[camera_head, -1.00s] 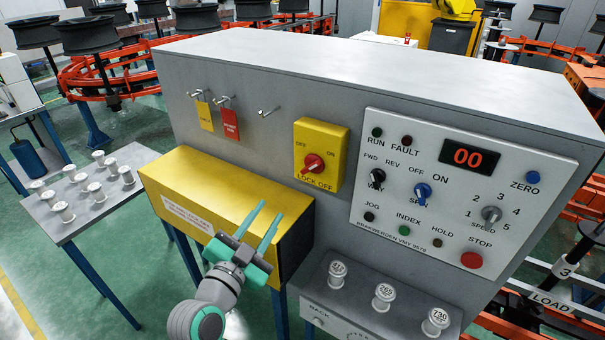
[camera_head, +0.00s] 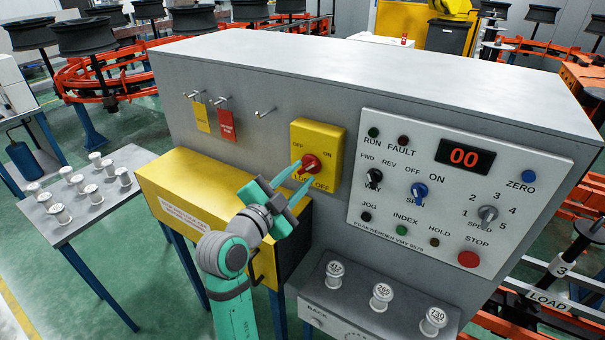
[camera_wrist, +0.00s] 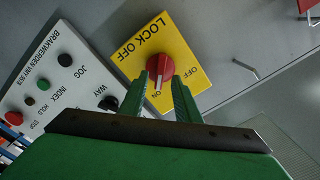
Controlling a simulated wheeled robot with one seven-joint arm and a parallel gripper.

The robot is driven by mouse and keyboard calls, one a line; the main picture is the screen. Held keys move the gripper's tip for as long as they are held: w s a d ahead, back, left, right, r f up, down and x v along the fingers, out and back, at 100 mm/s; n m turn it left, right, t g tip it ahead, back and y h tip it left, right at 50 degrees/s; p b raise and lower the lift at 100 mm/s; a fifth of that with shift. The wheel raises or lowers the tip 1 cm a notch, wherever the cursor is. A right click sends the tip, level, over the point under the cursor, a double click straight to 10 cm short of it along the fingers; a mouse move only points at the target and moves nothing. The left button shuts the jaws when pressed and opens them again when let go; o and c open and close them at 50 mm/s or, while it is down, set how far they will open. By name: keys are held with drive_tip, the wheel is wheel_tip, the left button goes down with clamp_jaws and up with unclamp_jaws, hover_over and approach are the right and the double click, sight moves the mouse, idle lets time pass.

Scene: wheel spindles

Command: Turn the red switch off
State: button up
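The red switch (camera_head: 309,163) is a round knob on a yellow plate (camera_head: 330,140) marked OFF, ON and LOCK OFF, on the front of the grey cabinet. In the wrist view the red switch (camera_wrist: 160,68) has a white mark near the word ON. My gripper (camera_head: 304,174) is open in front of it. In the wrist view the fingertips of my gripper (camera_wrist: 164,80) lie on either side of the knob's lower part. I cannot tell whether they touch it.
A control panel (camera_head: 450,212) with knobs and buttons is to the right. A yellow box (camera_head: 190,190) juts out below left, under my arm. Yellow and red tags (camera_head: 226,125) hang from hooks at the upper left. White spools (camera_head: 381,296) stand on a lower ledge.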

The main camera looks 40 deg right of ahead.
drive_tip(key=shift+x, duration=0.9)
clamp_jaws()
drive_tip(key=shift+w+a, duration=0.1)
